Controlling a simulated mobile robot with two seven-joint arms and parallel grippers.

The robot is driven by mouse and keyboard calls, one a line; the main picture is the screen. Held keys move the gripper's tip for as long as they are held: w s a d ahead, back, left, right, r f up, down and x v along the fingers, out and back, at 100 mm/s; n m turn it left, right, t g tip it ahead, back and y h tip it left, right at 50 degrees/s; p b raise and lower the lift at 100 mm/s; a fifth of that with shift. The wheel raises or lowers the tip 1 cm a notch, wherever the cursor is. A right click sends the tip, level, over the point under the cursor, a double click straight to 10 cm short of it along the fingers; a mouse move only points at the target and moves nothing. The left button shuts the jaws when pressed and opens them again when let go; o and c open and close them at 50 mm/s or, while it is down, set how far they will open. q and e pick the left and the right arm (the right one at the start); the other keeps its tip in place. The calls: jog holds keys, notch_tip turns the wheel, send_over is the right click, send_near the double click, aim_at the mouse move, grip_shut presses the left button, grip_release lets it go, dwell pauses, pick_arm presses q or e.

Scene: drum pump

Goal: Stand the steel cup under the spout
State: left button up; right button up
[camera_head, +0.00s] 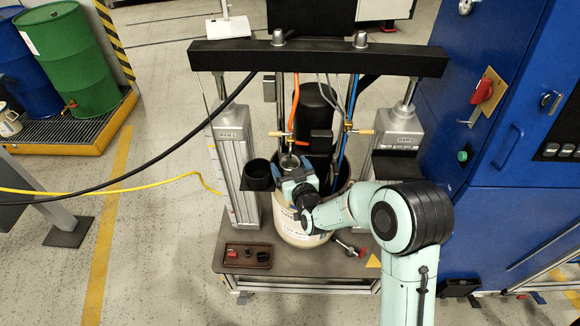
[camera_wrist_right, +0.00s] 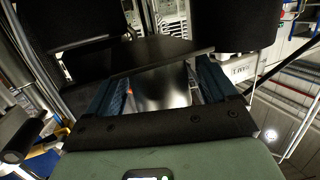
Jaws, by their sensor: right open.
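The steel cup (camera_head: 289,161) shows as a small shiny round shape at the drum's rear left rim, just beyond my right gripper (camera_head: 298,184). It appears upright, below a brass fitting (camera_head: 289,134) on the orange hose, which looks like the spout. In the right wrist view, a shiny steel surface (camera_wrist_right: 172,88) lies between the two blue fingers of my right gripper (camera_wrist_right: 165,88). The fingers are open, and I cannot tell whether they touch it. The cup's lower part is hidden by my gripper in the head view. My left gripper is not in view.
A black cup-shaped holder (camera_head: 258,175) stands left of my gripper. The pump frame's crossbar (camera_head: 320,58) spans above, between two grey columns. The drum (camera_head: 300,232) is below my wrist. A small tray (camera_head: 247,257) sits on the platform. A blue cabinet (camera_head: 520,200) bounds the right.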

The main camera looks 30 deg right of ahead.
jog(key=shift+r, duration=0.15)
jog(key=shift+r+p, duration=0.2)
jog(key=shift+p, duration=0.15)
jog(key=b+v, duration=0.1)
jog(key=v, duration=1.1)
jog(key=s+a+f+g+y, duration=0.1)
jog(key=s+a+f+g, duration=0.15)
jog(key=f, duration=0.65)
jog(key=s+a+f+g+y, duration=0.15)
jog(key=s+f+g, duration=0.25)
jog(key=f, duration=0.5)
jog(key=s+a+f+g+y, duration=0.1)
jog(key=s+a+f+g, duration=0.2)
jog(key=f, duration=0.6)
jog(key=s+a+f+m+g+y, duration=0.1)
jog(key=s+a+f+g, duration=0.3)
jog(key=s, duration=0.5)
jog(key=s+a+f+m+g+y, duration=0.1)
jog(key=s+a+f+g+y, duration=0.1)
jog(key=s+f, duration=0.5)
jog(key=s+a+g, duration=0.1)
jog(key=s+a, duration=0.1)
jog(key=shift+s+f+g, duration=0.2)
jog(key=shift+s+g, duration=0.1)
jog(key=shift+g, duration=0.05)
